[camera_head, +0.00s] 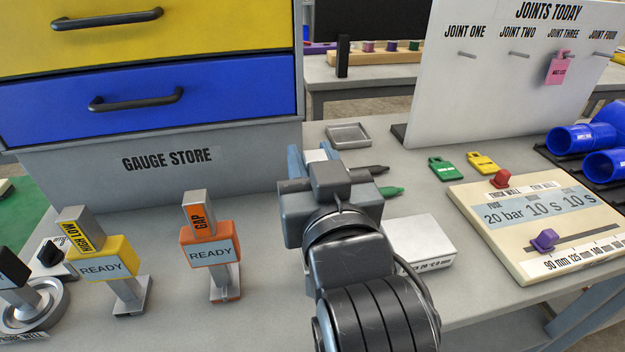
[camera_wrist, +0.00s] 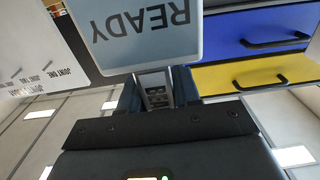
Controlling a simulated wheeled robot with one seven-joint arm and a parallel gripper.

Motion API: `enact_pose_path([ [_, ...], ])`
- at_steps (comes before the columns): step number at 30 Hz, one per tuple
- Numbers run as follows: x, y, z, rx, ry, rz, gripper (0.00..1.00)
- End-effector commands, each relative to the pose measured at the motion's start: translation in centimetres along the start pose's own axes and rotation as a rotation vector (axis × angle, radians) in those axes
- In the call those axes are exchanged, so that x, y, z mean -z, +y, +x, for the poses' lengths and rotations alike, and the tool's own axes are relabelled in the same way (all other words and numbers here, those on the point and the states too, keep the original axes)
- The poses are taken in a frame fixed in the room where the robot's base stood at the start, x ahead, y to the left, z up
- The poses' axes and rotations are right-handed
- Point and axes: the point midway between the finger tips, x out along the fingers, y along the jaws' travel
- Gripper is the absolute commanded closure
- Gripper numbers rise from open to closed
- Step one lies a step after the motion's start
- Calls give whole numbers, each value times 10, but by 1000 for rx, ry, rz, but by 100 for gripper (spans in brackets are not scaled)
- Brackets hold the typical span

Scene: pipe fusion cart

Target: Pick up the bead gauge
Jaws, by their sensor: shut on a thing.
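My gripper (camera_wrist: 157,92) is shut on a pale gauge with a light blue READY face (camera_wrist: 145,28), seen upside down in the wrist view. The grey stem of this gauge sits between the two dark blue fingers. No name label on it is readable, but it fits the bead gauge. In the head view my gripper (camera_head: 312,158) is over the bench in front of the gauge store, and its wrist hides most of the held gauge. Whether the gauge touches the bench is hidden.
An orange GAP gauge (camera_head: 208,255) and a yellow HIGH LOW gauge (camera_head: 103,262) stand to the left. Markers (camera_head: 388,191), a white box (camera_head: 422,240) and a fusion panel (camera_head: 530,210) lie to the right. The drawer cabinet (camera_head: 160,160) rises behind. A small grey tray (camera_head: 348,136) stands beyond.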

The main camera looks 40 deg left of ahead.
Motion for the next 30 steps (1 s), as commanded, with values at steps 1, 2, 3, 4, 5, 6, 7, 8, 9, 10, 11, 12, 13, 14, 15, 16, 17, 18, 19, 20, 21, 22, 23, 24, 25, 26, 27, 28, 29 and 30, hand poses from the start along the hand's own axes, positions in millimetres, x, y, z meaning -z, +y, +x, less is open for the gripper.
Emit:
enact_pose_path([
  [1,12,5,-2,-3,7,0,100],
  [2,14,12,-6,-6,6,0,100],
  [3,19,21,-12,-7,6,0,100],
  [4,23,27,-16,-6,7,0,100],
  [5,27,33,-19,-7,6,1,100],
  [6,33,41,-24,-6,7,0,100],
  [7,37,46,-28,-5,6,-1,100],
  [8,41,52,-31,-6,7,-2,100],
  [9,46,59,-35,-5,7,-1,100],
  [10,50,64,-38,-5,6,-2,100],
  [11,53,69,-41,-6,7,-2,100],
  [12,57,74,-44,-4,5,-1,100],
  [13,60,78,-47,-4,5,-1,100],
  [14,62,82,-50,-3,5,-1,100],
  [15,66,86,-52,-3,4,-2,100],
  [16,68,89,-54,-3,5,-2,100],
  [17,69,91,-55,-2,4,-2,100],
  [18,71,94,-57,-3,3,-2,100],
  [19,72,96,-58,-3,3,-2,100],
  [20,73,97,-59,-2,3,-2,100],
  [21,74,98,-60,-1,3,-1,100],
  [22,75,98,-60,0,3,-1,100],
  [23,75,99,-61,0,3,-1,100],
  [24,76,99,-61,0,3,-1,100],
  [25,76,99,-61,0,2,-1,100],
  [26,76,100,-61,0,2,-1,100],
  [27,76,100,-61,0,2,-1,100],
  [28,76,100,-61,0,2,-1,100],
  [29,76,100,-61,0,2,-1,100],
  [30,76,100,-61,0,2,-1,100],
])
